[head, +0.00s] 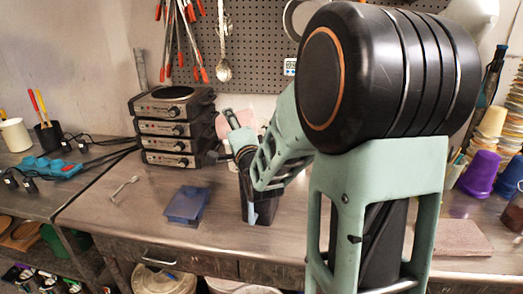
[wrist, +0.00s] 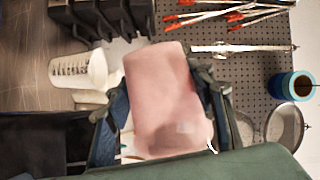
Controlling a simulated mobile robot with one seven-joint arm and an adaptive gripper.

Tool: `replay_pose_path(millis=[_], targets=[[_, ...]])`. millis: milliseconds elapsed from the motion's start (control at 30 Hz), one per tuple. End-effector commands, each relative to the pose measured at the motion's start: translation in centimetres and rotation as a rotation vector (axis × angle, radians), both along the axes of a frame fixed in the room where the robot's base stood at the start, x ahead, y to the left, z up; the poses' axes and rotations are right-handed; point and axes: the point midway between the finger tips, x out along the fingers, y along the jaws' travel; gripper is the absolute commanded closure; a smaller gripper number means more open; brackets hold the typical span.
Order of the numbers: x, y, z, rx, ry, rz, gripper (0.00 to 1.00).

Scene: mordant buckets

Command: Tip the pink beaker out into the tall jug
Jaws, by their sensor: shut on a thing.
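The pink beaker (head: 223,122) is held up over the bench, partly hidden behind my gripper (head: 236,130) in the head view. In the wrist view the pink beaker (wrist: 162,95) lies between the two dark fingers of my gripper (wrist: 158,105), which is shut on it. Its contents do not show. A whitish jug with measuring marks (wrist: 75,68) stands left of the beaker in the wrist view, apart from it. I cannot clearly make out this jug in the head view, where my arm covers that area.
A dark bin (head: 265,207) stands below my forearm. A blue tray (head: 186,204) lies left of it. Stacked hotplates (head: 173,125) stand behind on the left, with a small spoon (head: 125,187) on the bench. Purple cups (head: 480,173) stand at right.

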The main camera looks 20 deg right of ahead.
Motion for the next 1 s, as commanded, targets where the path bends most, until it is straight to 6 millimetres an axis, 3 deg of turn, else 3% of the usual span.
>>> replay_pose_path(millis=[1000], targets=[[-0.29,-0.56,0.25,0.087,-0.046,0.0,0.78]])
